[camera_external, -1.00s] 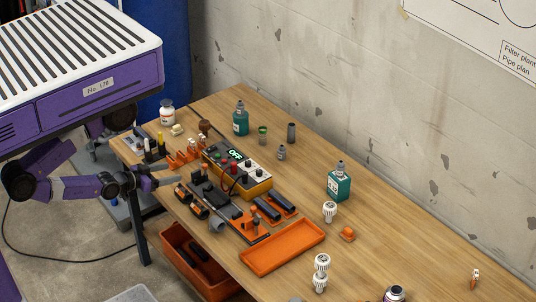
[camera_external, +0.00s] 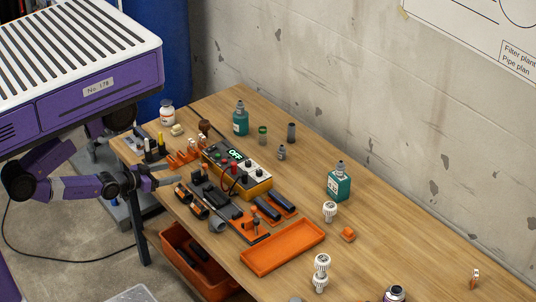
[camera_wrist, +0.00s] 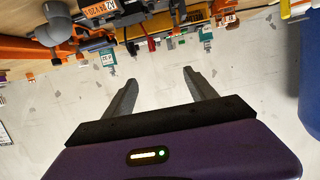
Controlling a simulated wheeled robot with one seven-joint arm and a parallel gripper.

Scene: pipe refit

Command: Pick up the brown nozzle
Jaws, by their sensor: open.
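A small brown rounded piece (camera_external: 204,126), which looks like the brown nozzle, stands at the back left of the workbench, behind the grey and yellow meter box. I cannot make it out in the wrist view. My gripper (camera_external: 176,175) is open and empty at the bench's left edge, in front of the orange racks and apart from the brown piece. In the wrist view my gripper's two fingers (camera_wrist: 160,78) are spread wide with nothing between them.
The meter box (camera_external: 238,172) reads OFF. Black tools and a grey elbow (camera_external: 217,225) lie in front of it. Teal bottles (camera_external: 339,183) stand farther back. An orange tray (camera_external: 283,248) lies at the front edge.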

